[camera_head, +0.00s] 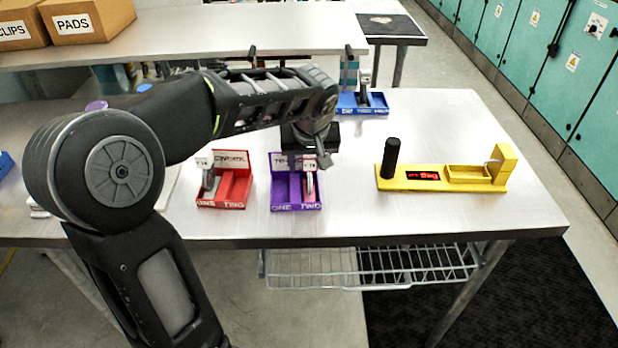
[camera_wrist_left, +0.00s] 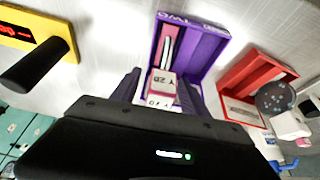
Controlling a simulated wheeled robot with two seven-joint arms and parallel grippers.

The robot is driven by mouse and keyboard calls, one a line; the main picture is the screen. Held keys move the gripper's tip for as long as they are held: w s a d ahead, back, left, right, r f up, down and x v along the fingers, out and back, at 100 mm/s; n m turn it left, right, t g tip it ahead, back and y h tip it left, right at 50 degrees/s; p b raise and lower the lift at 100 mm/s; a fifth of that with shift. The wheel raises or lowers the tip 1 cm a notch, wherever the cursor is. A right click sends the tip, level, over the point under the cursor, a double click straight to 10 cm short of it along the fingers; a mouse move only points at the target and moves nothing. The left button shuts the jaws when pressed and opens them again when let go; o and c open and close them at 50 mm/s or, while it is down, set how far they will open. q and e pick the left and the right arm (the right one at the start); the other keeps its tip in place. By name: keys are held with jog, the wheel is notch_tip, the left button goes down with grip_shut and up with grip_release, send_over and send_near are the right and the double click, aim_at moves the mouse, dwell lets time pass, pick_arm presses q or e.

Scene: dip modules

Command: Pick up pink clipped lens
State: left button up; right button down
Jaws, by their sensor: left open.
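The purple tray (camera_head: 296,207) stands on the table below my left gripper (camera_head: 311,152). A pink-and-white labelled piece, which looks like the pink clipped lens (camera_head: 309,164), stands in the tray's right compartment. In the left wrist view the piece (camera_wrist_left: 162,84) shows between the two dark fingers of the left gripper (camera_wrist_left: 160,92), with the purple tray (camera_wrist_left: 212,40) around and beyond it. The fingers are open and apart on both sides of it. Whether they touch it I cannot tell. The lower part of the piece is hidden. My right gripper is not in view.
A red tray (camera_head: 236,193) with a white-topped piece stands left of the purple one. A yellow station (camera_head: 440,184) with a black cylinder (camera_head: 392,158) stands to the right. A blue tray (camera_head: 374,104) lies behind. The table's front right is clear.

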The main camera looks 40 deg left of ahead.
pick_arm(q)
jog(key=shift+c, duration=0.5)
grip_shut()
dwell(0.3)
